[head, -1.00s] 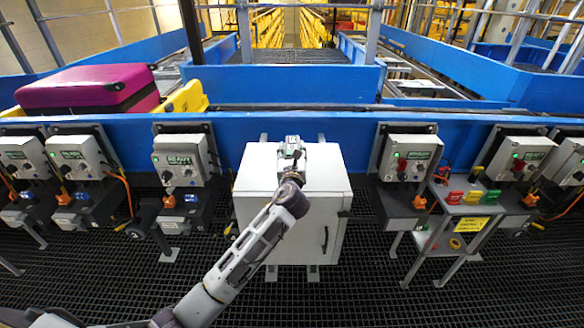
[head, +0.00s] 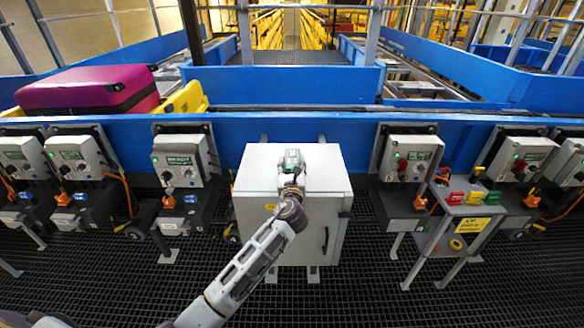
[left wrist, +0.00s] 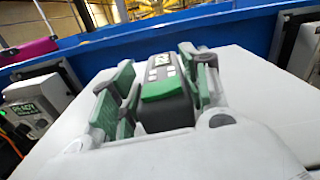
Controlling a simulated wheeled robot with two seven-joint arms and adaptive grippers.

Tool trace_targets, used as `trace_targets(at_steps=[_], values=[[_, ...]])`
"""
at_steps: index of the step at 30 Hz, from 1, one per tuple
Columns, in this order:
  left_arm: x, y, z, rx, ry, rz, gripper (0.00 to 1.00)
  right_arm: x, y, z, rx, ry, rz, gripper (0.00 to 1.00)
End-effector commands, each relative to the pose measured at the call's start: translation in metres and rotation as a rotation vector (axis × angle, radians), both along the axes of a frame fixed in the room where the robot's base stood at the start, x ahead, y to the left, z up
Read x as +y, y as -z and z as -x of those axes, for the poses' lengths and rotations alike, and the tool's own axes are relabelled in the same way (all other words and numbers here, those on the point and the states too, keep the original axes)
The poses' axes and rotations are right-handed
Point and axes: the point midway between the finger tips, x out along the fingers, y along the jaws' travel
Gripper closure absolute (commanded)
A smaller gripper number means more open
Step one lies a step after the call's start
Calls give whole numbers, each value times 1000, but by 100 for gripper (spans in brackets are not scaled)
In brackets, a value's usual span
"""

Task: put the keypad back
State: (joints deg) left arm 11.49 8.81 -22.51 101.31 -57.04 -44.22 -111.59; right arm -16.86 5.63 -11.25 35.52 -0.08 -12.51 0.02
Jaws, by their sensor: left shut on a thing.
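My left gripper (head: 291,166) is over the top of the white cabinet in the head view. In the left wrist view the gripper (left wrist: 158,92) is shut on the keypad (left wrist: 165,105), a dark block with a green band and a grey face with small buttons. Its fingers, with green pads, stand on either side of it. The keypad's lower end is partly hidden by the gripper, and I cannot tell whether it touches the cabinet top. My right gripper is not in view.
The white cabinet (head: 268,225) stands before the blue conveyor wall (head: 350,130). Control boxes flank it, one left (head: 180,160) and one right (head: 408,160). A small stand (head: 465,208) with coloured items is at right. A magenta suitcase (head: 80,92) lies at back left.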

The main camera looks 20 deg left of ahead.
Motion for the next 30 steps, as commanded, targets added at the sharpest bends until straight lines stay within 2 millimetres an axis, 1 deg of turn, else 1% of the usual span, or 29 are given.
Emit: trace_targets(at_steps=[9, 30], values=[[0, 0, 0, -2, 0, 0, 88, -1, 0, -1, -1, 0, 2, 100], [0, 13, 0, 0, 0, 1, 88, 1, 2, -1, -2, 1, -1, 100]])
